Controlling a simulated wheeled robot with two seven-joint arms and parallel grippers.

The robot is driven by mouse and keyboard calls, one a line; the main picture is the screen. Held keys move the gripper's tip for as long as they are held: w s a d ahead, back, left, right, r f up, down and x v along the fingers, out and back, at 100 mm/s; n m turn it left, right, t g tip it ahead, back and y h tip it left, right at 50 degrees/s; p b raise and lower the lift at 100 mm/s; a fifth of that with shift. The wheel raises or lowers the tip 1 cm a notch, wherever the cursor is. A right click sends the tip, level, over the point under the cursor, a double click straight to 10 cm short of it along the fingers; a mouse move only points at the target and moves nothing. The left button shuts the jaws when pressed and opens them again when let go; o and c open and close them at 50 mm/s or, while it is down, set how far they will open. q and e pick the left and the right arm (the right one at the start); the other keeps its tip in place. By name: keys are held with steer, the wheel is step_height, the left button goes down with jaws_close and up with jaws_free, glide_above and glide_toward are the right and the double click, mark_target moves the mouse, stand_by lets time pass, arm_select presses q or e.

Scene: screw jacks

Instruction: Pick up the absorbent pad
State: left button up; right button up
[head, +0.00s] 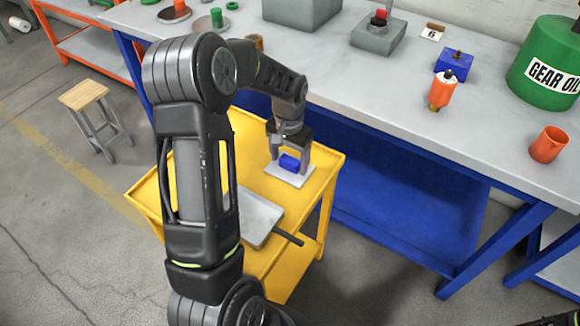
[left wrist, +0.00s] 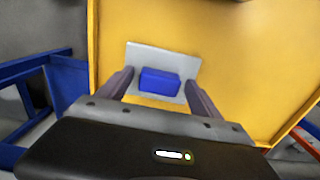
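A small blue block (head: 289,163) sits on a light grey flat plate (head: 291,180) on the yellow cart (head: 330,160). I cannot tell for sure whether the blue block or the plate is the absorbent pad. My left gripper (head: 291,158) points down over the block, its fingers apart. In the left wrist view the blue block (left wrist: 159,81) shows between and beyond the open fingertips (left wrist: 158,84), with the plate (left wrist: 160,58) behind it. The fingers do not visibly grip anything.
A grey pan (head: 258,218) with a dark handle lies on the cart nearby. The workbench (head: 400,98) behind holds an orange-red bottle (head: 441,91), an orange cup (head: 548,145) and a green gear oil can (head: 545,65). A stool (head: 88,100) stands left.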

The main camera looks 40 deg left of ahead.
mark_target(289, 161)
arm_select(q)
steer(key=c, duration=1.3)
steer(key=shift+r, duration=0.1)
step_height(289, 161, up, 10)
steer(key=shift+f, duration=0.1)
